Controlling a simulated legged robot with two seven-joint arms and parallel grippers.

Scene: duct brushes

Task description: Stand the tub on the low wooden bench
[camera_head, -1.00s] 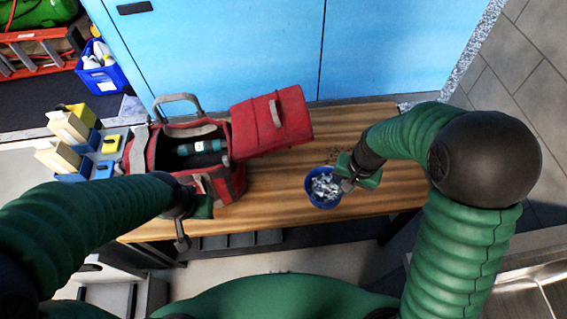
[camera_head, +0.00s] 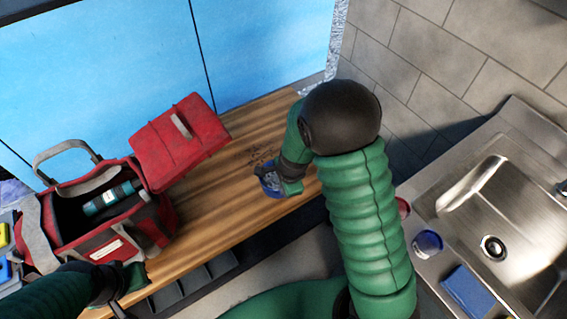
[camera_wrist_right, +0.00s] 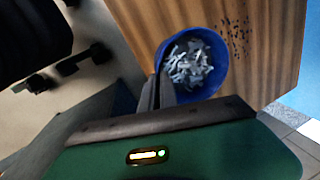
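The tub (camera_head: 268,184) is blue and round, filled with small grey-white pieces. In the head view it is at the front edge of the low wooden bench (camera_head: 228,205), partly hidden by my right gripper (camera_head: 284,180). In the right wrist view the tub (camera_wrist_right: 219,62) looks upright over the wood. My right gripper's fingers (camera_wrist_right: 158,92) are close together on its near rim. I cannot tell whether its base touches the bench. My left gripper (camera_head: 122,302) is in front of the red bag, apart from the tub; its fingers are unclear.
An open red tool bag (camera_head: 100,215) with its lid (camera_head: 180,140) tipped right fills the bench's left part. Dark specks (camera_head: 260,156) lie behind the tub.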

